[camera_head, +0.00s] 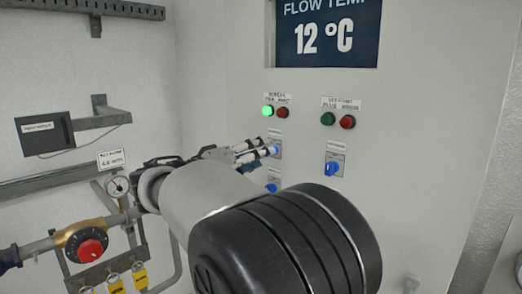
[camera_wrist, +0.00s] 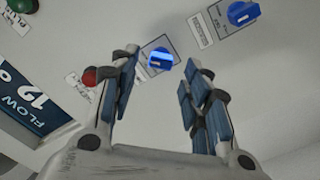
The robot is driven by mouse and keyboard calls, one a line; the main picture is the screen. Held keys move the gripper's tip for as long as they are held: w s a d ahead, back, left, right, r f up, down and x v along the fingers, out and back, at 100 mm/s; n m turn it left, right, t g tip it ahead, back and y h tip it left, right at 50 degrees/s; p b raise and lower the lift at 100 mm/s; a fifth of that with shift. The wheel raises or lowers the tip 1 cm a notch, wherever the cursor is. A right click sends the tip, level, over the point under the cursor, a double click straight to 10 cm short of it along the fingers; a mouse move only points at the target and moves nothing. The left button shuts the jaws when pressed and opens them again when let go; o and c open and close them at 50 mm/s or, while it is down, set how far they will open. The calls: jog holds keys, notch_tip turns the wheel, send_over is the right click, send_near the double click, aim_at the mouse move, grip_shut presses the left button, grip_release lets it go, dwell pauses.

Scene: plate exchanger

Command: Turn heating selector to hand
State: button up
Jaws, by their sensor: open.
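A blue selector knob (camera_wrist: 160,59) on a pale label plate lies between my gripper's fingertips (camera_wrist: 168,70) in the wrist view. My gripper is open, with one finger on each side of the knob; whether either touches it is unclear. In the head view the fingertips (camera_head: 256,152) reach the same knob (camera_head: 275,150) on the panel, below a lit green lamp and a red lamp. A second blue knob (camera_head: 272,187) sits just below it, and a third (camera_head: 333,168) sits to the right. The selector labels are too small to read, so which is the heating selector is unclear.
The light grey panel (camera_head: 400,130) carries a display (camera_head: 327,38) reading 12 °C. Green (camera_head: 327,119) and red (camera_head: 347,122) buttons sit above the right knob. Pipes, a gauge (camera_head: 118,186) and a red valve knob (camera_head: 91,250) stand at left. My arm hides the lower middle panel.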

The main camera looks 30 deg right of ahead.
jog(key=shift+x, duration=1.65)
grip_shut()
